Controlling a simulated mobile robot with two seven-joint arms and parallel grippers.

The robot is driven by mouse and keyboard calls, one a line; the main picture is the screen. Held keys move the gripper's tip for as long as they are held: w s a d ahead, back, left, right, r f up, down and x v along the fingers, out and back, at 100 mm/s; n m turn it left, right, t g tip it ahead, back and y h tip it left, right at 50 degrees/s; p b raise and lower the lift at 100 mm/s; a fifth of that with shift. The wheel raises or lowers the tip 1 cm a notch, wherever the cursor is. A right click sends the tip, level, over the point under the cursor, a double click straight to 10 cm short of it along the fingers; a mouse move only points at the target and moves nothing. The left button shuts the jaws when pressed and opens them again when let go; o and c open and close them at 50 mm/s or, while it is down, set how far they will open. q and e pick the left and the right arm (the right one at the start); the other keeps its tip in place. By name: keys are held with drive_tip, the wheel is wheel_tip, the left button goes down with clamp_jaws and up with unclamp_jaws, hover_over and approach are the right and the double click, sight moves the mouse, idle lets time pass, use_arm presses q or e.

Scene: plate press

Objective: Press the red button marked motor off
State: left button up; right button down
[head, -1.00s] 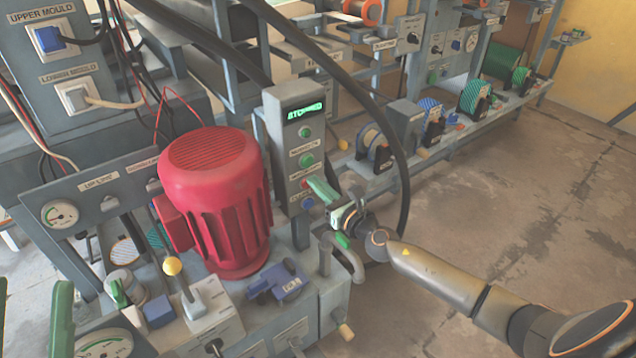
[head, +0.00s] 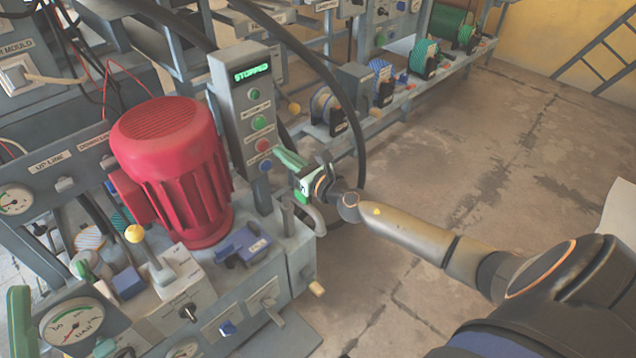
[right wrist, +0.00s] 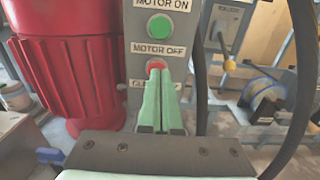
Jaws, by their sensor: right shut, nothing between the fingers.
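The red button (head: 263,145) is on the front of an upright grey control box (head: 232,106), below a green button (head: 259,122). In the right wrist view the red button (right wrist: 155,65) sits just under the label MOTOR OFF (right wrist: 158,49). My right gripper (head: 278,151) has its pale green fingers shut together, with nothing between them, pointing at the box. In the right wrist view the fingertips (right wrist: 158,73) overlap the lower part of the red button. I cannot tell whether they touch it. The display (head: 252,72) reads STOPPED. My left gripper is not in view.
A large red motor (head: 174,165) stands left of the box. A thick black cable (head: 357,120) arches behind my right gripper. A yellow-knobbed lever (head: 135,234) and a blue clamp-like part (head: 240,245) are on the bench in front. The concrete floor at right is open.

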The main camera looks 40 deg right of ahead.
drive_tip(key=s+d, duration=0.1)
drive_tip(key=s, duration=0.8)
drive_tip(key=shift+d, duration=0.25)
drive_tip(key=shift+s+f, duration=0.1)
idle(0.3)
